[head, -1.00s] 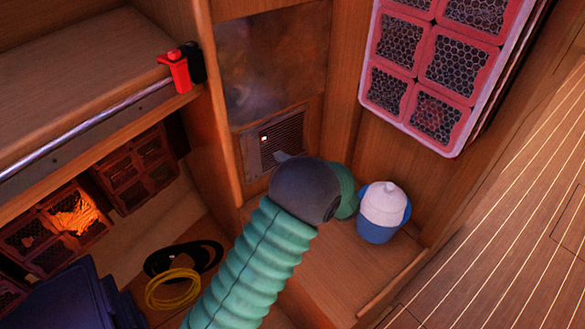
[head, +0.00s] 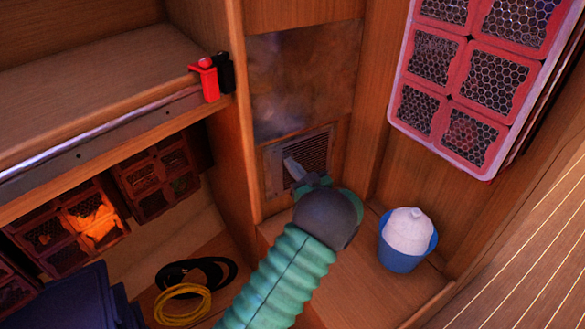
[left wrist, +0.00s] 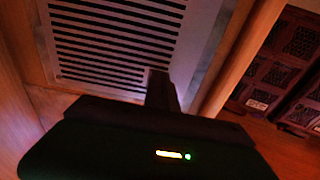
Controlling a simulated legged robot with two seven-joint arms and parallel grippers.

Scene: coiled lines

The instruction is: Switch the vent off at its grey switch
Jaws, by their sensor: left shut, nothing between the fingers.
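The vent (head: 316,150) is a slatted grille in a pale frame, low on the back wall of the wooden nook. My left gripper (head: 289,163) is shut and empty, its grey fingers pointing at the left part of the vent. The grey switch does not show in either view now; the fingers cover the place where a small light showed earlier. In the left wrist view the vent grille (left wrist: 125,42) fills the upper left, and the dark shut fingers (left wrist: 159,76) reach its lower edge. I cannot tell whether they touch it. My right gripper is out of view.
A blue-and-white tub (head: 407,238) stands on the ledge right of my arm. A red clamp-like item (head: 207,80) sits on the left shelf edge. Yellow (head: 183,304) and black coils lie below. A red-framed mesh panel (head: 455,80) hangs at right.

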